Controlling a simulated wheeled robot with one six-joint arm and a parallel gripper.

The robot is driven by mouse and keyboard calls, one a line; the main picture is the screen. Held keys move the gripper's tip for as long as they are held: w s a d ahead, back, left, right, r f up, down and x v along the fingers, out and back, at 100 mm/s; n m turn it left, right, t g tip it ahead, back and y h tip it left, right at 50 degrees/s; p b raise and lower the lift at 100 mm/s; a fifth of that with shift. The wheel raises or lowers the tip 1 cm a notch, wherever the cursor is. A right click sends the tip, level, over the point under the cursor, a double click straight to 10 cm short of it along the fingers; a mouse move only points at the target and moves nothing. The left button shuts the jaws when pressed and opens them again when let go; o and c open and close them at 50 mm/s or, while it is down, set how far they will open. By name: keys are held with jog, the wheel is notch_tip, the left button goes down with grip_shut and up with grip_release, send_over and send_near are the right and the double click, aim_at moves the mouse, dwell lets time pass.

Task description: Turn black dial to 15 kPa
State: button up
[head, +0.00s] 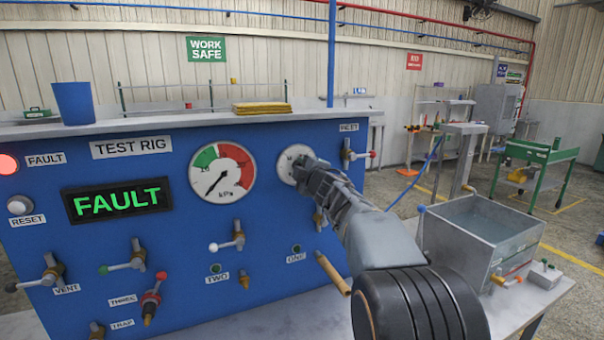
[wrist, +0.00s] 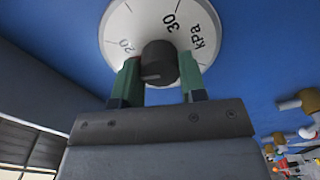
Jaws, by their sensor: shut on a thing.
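The black dial (wrist: 158,60) is a round knob at the centre of a white scale disc (wrist: 118,30) on the blue panel. In the wrist view the disc shows 20, 30 and kPa; no 15 can be seen. My gripper (wrist: 160,66) has its two green fingers on either side of the knob and is shut on it. In the head view my gripper (head: 310,175) reaches the white disc (head: 289,157) and hides most of it and the knob. The knob's pointer mark cannot be made out clearly.
A round kPa gauge (head: 222,172) with green and red bands sits left of the disc, its needle pointing lower left. A green FAULT display (head: 117,200) and red lamp (head: 8,164) are lit. The inlet valve (head: 350,153) is close right of my gripper. Several valves lie below.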

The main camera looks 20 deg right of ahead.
jog(key=shift+n+b, duration=0.45)
jog(key=shift+n, duration=1.25)
jog(key=o, duration=0.9)
jog(key=s+b, duration=0.1)
jog(key=s, duration=1.2)
jog(key=shift+s, duration=0.4)
